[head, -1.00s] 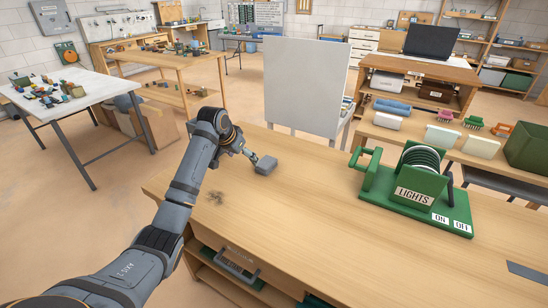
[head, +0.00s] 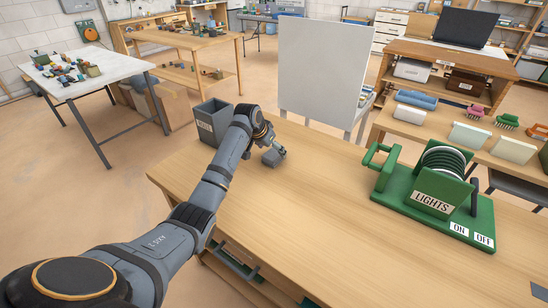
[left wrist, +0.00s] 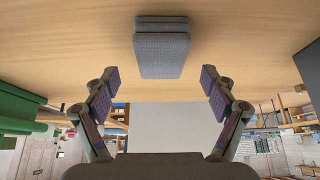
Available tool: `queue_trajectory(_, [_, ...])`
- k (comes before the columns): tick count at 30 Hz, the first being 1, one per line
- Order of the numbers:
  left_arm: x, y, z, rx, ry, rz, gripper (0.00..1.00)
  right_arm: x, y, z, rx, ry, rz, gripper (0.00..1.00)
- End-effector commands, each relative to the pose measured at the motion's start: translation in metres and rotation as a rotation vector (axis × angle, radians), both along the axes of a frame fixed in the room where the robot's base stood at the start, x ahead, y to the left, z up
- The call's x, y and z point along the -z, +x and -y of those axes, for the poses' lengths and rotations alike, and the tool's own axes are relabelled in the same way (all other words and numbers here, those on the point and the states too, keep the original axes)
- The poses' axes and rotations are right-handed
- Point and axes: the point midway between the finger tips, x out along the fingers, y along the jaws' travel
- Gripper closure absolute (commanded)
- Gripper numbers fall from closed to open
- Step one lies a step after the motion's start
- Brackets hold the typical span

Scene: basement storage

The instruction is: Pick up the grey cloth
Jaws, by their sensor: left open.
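The grey cloth is a small folded grey block on the wooden workbench (head: 330,210), near its back edge in the head view (head: 270,159). In the left wrist view the cloth (left wrist: 162,52) lies at the upper middle, its layers visible. My left gripper (head: 279,150) is at the cloth in the head view and partly covers it. In the left wrist view my left gripper (left wrist: 160,78) is open, with one finger on each side of the cloth's near end and a gap on both sides. My right gripper is not in view.
A dark grey labelled bin (head: 207,123) stands behind my left arm at the bench's left end. A green LIGHTS switch unit (head: 432,195) stands on the right. A white board (head: 321,68) rises behind the bench. The middle of the bench top is clear.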

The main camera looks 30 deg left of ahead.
Motion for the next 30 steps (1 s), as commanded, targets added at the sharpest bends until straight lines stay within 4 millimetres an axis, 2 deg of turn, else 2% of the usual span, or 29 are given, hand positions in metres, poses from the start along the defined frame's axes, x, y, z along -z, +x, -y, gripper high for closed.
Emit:
queue_trajectory(3, [0.021, 0.010, 0.001, -0.001, -0.001, -0.004, 0.16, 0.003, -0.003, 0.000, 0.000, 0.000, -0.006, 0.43])
queue_trajectory(6, [0.031, 0.016, 0.002, -0.001, -0.002, -0.001, 0.16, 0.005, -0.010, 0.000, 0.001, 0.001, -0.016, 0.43])
queue_trajectory(14, [0.035, 0.018, 0.001, -0.001, 0.001, -0.001, 0.16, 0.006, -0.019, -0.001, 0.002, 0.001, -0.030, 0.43])
queue_trajectory(26, [0.035, 0.018, 0.001, -0.001, 0.001, -0.001, 0.69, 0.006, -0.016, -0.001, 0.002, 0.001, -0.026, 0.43])
queue_trajectory(27, [0.035, 0.018, 0.001, -0.001, 0.001, -0.001, 0.72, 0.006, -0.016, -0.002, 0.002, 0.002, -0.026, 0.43])
queue_trajectory(30, [0.035, 0.018, 0.001, -0.001, 0.001, -0.001, 0.72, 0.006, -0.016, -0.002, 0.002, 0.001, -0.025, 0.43])
